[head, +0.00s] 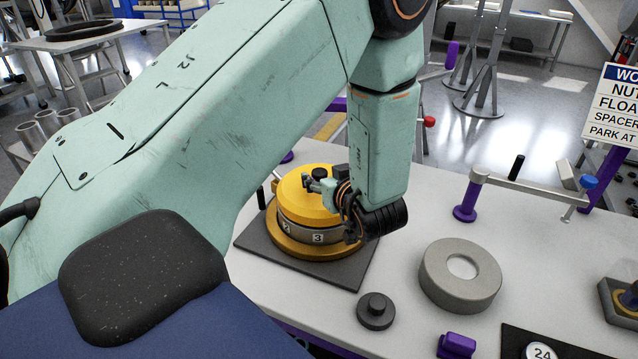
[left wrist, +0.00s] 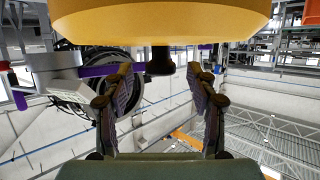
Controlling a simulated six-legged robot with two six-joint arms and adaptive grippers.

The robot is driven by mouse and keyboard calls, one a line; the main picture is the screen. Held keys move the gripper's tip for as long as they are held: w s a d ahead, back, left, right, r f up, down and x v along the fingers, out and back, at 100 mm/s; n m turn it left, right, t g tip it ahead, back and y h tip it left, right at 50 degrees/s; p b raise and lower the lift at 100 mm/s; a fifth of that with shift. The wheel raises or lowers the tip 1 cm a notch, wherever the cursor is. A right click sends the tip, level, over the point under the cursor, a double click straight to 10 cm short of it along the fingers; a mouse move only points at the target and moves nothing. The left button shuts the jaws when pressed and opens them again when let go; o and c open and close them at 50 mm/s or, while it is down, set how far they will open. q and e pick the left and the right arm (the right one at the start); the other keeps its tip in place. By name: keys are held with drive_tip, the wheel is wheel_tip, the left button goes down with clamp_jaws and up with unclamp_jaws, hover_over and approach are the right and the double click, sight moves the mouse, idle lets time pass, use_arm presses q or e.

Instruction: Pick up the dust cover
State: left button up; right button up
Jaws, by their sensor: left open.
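The dust cover (head: 295,187) looks to be the yellow round lid on top of a drum with numbered marks, with a black knob (head: 319,174) on it. My left gripper (head: 313,183) is over the lid at the knob, coming from the right. In the left wrist view the yellow lid (left wrist: 160,20) fills the top edge. The black knob (left wrist: 160,62) shows between and just beyond the two open fingers (left wrist: 160,80), apart from both. My right gripper is not in view.
The drum has a yellow base flange (head: 300,246) and stands on a dark square mat (head: 345,272) on the white bench (head: 420,215). A grey ring (head: 460,290), a small dark knobbed disc (head: 375,311) and a purple block (head: 457,345) lie right of it. A purple-footed stand (head: 465,213) is behind.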

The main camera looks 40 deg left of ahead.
sight(321, 173)
use_arm(q)
drive_tip(key=shift+w+a+f, duration=0.15)
drive_tip(key=shift+w+a, duration=0.2)
drive_tip(key=shift+a, duration=0.3)
drive_tip(key=shift+x, duration=0.8)
drive_tip(key=shift+s+d, duration=0.1)
drive_tip(key=shift+d, duration=0.1)
drive_tip(key=c, duration=0.4)
drive_tip(key=shift+s+a, duration=0.1)
drive_tip(key=shift+a, duration=0.1)
drive_tip(key=c, duration=0.6)
drive_tip(key=shift+d, duration=0.15)
clamp_jaws()
